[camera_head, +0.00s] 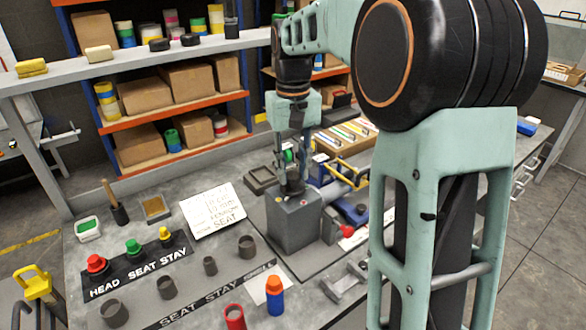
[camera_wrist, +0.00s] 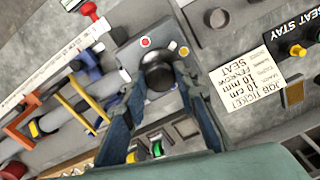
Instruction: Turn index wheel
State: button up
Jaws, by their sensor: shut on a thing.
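A grey box-shaped fixture (camera_head: 293,225) stands on the bench under my gripper (camera_head: 292,188). In the wrist view its top face (camera_wrist: 133,52) carries small coloured dots. A round black wheel or knob (camera_wrist: 157,67) sits on that top, between the two fingers of my gripper (camera_wrist: 160,82). The fingers point down at it and are shut on its sides. In the camera_head view the fingers largely hide the wheel, and any marks on it are too small to read.
A red-knobbed lever (camera_head: 347,231) and a blue-and-yellow clamp (camera_head: 350,208) are right of the fixture. A job ticket (camera_head: 213,210) lies to its left. Dark cups, a red cylinder (camera_head: 235,317) and an orange-capped blue bottle (camera_head: 274,297) stand in front. Shelves (camera_head: 170,60) rise behind.

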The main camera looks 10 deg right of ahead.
aim_at(293, 174)
jog(key=n+p, duration=0.3)
jog(key=n, duration=0.2)
jog(key=shift+r, duration=0.15)
jog(key=n+p, duration=0.2)
jog(key=n, duration=0.4)
jog(key=shift+n, duration=0.4)
jog(key=shift+p, duration=0.3)
jog(key=o, duration=1.2)
jog(key=shift+c, duration=0.2)
notch_tip(293, 174, up, 12)
